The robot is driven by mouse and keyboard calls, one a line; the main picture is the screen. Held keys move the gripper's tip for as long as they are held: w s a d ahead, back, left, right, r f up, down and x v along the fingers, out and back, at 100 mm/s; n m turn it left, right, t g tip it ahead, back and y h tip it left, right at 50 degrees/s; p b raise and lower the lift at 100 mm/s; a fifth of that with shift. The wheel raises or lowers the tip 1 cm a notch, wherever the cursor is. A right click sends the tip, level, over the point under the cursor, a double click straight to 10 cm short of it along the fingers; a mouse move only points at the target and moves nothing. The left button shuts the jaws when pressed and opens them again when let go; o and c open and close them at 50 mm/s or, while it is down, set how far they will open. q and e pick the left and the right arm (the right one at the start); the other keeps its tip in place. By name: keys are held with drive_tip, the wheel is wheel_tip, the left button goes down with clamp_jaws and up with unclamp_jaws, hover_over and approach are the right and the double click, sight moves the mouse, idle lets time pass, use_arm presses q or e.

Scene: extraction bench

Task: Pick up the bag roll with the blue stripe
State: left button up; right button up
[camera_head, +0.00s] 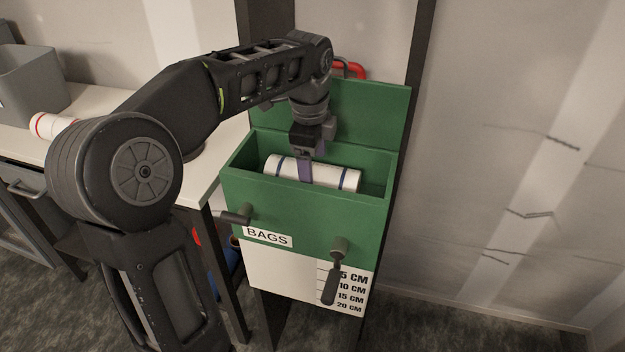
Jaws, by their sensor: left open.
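The bag roll with the blue stripe (333,178) is white with blue bands near its ends. It lies on its side in the open green box (290,212) labelled BAGS. My left gripper (306,175) reaches down into the box from above, open, with a purple finger in front of the roll's middle. The other finger is hidden behind the roll or the gripper. I cannot tell whether the fingers touch the roll. My right gripper is not in view.
The box has green walls, a raised green back panel (371,118) and dark handles (336,270) on its front. A white roll with a red stripe (52,125) lies on the white bench at left, near a grey bin (32,82). A wall stands at right.

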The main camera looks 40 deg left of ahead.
sight(314, 169)
use_arm(q)
drive_tip(key=f, duration=0.5)
drive_tip(key=shift+w+f, duration=0.1)
drive_tip(key=shift+w, duration=0.25)
drive_tip(key=shift+c, duration=0.4)
drive_tip(key=c, duration=1.3)
